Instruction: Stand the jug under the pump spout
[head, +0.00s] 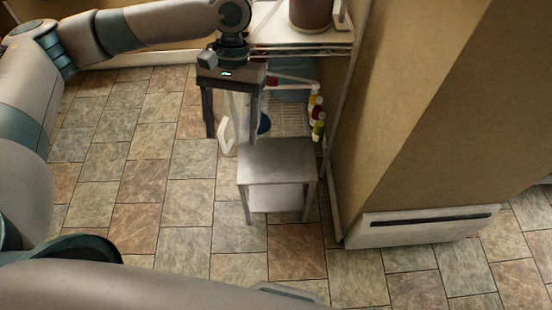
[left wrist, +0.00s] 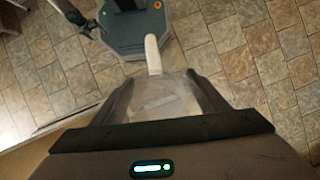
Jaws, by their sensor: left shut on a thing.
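The jug (left wrist: 160,98) is translucent and pale with a white handle. It sits between the two dark fingers of my left gripper (head: 232,120), which is shut on it. In the head view the jug's handle (head: 226,137) points down and left, beside the small grey stool. The jug's body is partly hidden by the fingers and looks tilted. In the left wrist view the handle (left wrist: 153,54) points away from the gripper. I cannot make out a pump spout in either view. My right gripper is not in view.
A small two-level stool (head: 277,160) stands on the tiles just in front of the gripper. Behind it is a wire rack (head: 292,118) with several coloured bottles (head: 318,118). A brown container (head: 311,12) stands on the upper shelf, cut by the frame. The left floor is clear.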

